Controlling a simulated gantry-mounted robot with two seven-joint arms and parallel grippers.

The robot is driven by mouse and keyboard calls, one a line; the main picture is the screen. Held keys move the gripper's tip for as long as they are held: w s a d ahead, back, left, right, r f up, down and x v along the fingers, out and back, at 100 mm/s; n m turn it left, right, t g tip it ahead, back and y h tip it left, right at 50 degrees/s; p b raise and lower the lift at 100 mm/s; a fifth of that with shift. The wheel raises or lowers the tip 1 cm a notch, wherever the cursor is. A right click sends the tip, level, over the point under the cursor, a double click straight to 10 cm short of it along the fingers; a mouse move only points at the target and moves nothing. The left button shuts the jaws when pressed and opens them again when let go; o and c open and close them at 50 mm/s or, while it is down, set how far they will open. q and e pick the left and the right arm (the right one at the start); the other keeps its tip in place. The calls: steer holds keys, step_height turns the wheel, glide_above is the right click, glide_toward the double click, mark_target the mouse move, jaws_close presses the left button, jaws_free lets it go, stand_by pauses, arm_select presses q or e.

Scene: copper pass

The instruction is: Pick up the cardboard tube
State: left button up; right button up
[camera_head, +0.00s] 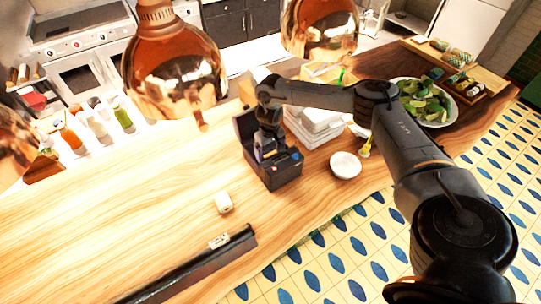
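I cannot make out the cardboard tube for certain. A small pale, roughly cylindrical piece (223,202) lies on the bare wood of the counter, left of my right gripper and apart from it. My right arm comes in from the right, and its gripper (266,152) points down at a dark open box (283,176). The fingertips are small and partly lost against the dark box, so I cannot tell whether they are open or hold anything. My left gripper is out of view.
A white stack (316,128) and small white bowl (345,165) stand right of the box. A salad plate (443,112) is farther right. Copper lamps (175,75) hang over the counter (110,215). A dark rail (190,272) lies along the front edge.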

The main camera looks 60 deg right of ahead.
steer(key=c, duration=1)
steer(key=shift+c, duration=0.2)
steer(key=shift+r, duration=0.15)
